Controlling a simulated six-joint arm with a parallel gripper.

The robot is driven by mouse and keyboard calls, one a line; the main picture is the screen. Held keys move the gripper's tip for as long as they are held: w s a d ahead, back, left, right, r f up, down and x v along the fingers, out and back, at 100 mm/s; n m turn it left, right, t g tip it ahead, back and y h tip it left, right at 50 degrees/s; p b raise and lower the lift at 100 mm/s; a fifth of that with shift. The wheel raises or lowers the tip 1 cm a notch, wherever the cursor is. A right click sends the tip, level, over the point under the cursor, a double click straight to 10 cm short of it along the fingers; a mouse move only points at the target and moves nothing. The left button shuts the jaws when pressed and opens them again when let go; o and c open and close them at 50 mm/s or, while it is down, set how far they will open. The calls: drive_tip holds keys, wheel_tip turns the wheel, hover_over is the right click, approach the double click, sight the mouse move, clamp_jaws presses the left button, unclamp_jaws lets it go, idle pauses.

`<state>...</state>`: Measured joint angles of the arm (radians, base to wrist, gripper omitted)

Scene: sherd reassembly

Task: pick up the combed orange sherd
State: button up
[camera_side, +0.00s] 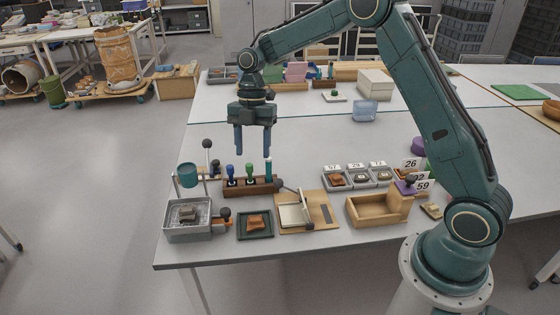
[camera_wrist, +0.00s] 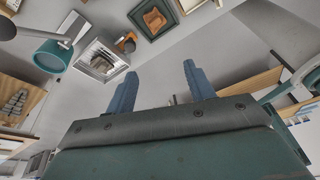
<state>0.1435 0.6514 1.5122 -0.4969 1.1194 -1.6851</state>
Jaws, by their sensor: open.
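An orange sherd (camera_side: 255,222) lies in a dark green square tray (camera_side: 241,236) near the front edge of the table. It also shows in the wrist view (camera_wrist: 155,19), near the top, inside the tray's rim (camera_wrist: 176,31). Any combing on its surface is too small to make out. My gripper (camera_side: 252,153) is open and empty, pointing down, high above the table and behind the tray. Its two blue fingers also show in the wrist view (camera_wrist: 160,72), apart from the sherd.
A grey bin (camera_side: 188,236) with grey pieces stands left of the tray. A wooden board (camera_side: 322,211) with a hinged arm lies to its right. A wooden rack (camera_side: 250,187) of stamp-like tools stands behind. A wooden box (camera_side: 376,213) is further right.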

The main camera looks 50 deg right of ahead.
wheel_tip(320, 180, down, 9)
drive_tip(key=w+d+n+g, duration=0.1)
drive_tip(key=w+n, duration=0.1)
drive_tip(key=n, duration=0.2)
drive_tip(key=shift+w+r+y, duration=0.15)
drive_tip(key=shift+w+y, duration=0.1)
drive_tip(key=shift+y, duration=0.05)
hover_over(255, 219)
drive_tip(key=w+d, duration=0.2)
drive_tip(key=shift+a+f, duration=0.1)
drive_tip(key=shift+f, duration=3.85)
drive_tip(key=shift+f, duration=0.1)
drive_tip(key=shift+s+x, duration=0.2)
drive_tip(key=shift+x, duration=2.3)
drive_tip(key=shift+c, duration=0.3)
drive_tip(key=c, duration=0.6)
